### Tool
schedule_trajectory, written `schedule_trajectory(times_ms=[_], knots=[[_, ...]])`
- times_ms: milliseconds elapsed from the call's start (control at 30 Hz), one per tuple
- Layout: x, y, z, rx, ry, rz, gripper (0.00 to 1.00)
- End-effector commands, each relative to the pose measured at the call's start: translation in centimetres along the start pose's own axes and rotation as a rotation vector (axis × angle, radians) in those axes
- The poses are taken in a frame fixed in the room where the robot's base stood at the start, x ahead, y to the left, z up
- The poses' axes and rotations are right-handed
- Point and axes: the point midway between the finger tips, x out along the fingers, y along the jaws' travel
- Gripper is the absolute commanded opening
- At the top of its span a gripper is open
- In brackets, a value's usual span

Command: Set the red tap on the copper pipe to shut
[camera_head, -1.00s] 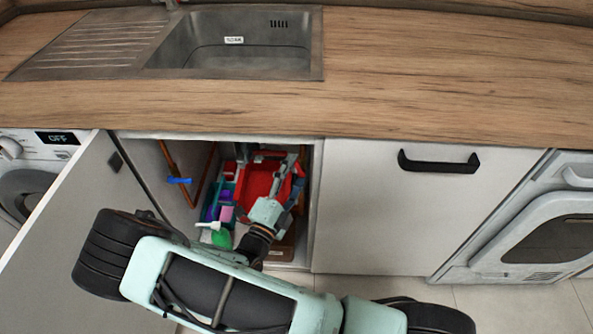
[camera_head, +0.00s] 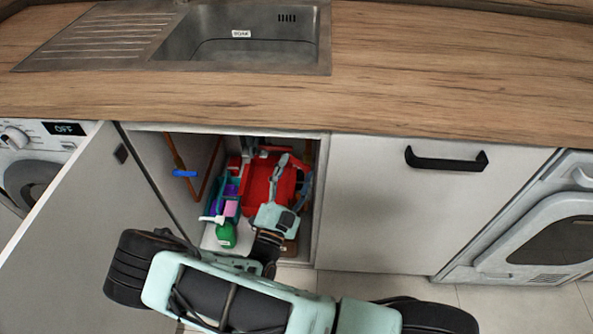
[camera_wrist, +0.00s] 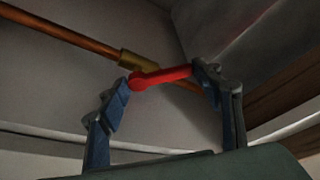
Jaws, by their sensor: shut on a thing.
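In the wrist view the red tap (camera_wrist: 165,75) is a lever on a brass valve body (camera_wrist: 138,62) on the copper pipe (camera_wrist: 62,34). The pipe slopes down to the right. The lever points right and slightly up, at a slant to the pipe in this view. My gripper (camera_wrist: 161,78) has its two blue-grey fingers at either end of the lever and is shut on it. In the head view my gripper reaches into the open sink cabinet, where the red tap cannot be told apart.
A blue tap (camera_head: 185,173) sits on a copper pipe at the cabinet's left wall. A large red object (camera_head: 262,180), a teal caddy (camera_head: 212,207) and a green bottle (camera_head: 226,235) crowd the cabinet floor. The open door (camera_head: 90,215) stands left of my arm.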

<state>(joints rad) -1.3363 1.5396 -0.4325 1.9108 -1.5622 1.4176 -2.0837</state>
Motion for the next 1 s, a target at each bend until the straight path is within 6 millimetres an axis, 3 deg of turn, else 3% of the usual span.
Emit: schedule_trajectory(times_ms=[333,367,500,1000], knots=[[0.06,-0.16,-0.02,-0.001,0.000,-0.004,0.16],[0.06,-0.17,-0.02,0.000,0.000,-0.004,0.63],[0.04,-0.13,-0.01,0.000,0.000,-0.003,0.77],[0.05,-0.06,-0.10,0.018,0.000,0.008,0.77]])
